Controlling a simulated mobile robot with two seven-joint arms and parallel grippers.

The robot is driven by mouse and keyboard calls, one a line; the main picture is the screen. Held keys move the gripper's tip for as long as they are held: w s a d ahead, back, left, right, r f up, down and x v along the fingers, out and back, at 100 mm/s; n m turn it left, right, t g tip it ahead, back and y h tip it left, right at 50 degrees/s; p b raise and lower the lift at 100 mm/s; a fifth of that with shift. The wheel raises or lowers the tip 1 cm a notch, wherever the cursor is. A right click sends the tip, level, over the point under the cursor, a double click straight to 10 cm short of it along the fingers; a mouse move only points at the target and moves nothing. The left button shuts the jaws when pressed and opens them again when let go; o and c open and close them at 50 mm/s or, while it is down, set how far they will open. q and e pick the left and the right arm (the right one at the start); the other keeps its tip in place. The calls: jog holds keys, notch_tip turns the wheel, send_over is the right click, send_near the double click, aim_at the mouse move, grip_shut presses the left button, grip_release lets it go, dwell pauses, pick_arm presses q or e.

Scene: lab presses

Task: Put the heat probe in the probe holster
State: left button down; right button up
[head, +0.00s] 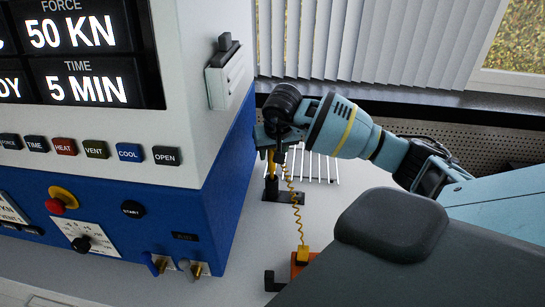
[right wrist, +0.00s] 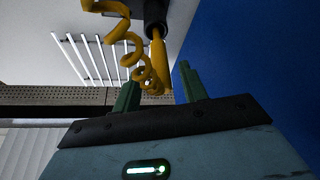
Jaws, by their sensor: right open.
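The heat probe (head: 271,164) has a yellow handle and a coiled yellow cord. It stands upright over a black base (head: 283,195) beside the blue press. In the right wrist view, the handle (right wrist: 158,58) meets a dark sleeve (right wrist: 155,16), which looks like the probe holster; how deep the probe sits is hidden. My right gripper (head: 270,138) is at the top of the handle. Its two green fingers (right wrist: 158,86) are open on either side of the handle's end, with a gap visible at the right finger. My left gripper is not in view.
The blue and white press (head: 228,175) stands close on the left of the right gripper. The cord (head: 295,205) runs down to an orange block (head: 302,262) on the bench. A white slatted rack (head: 318,168) lies behind. Bare bench (head: 350,180) lies to the right.

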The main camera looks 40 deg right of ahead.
jog(key=v, duration=0.8)
jog(key=shift+r, duration=0.15)
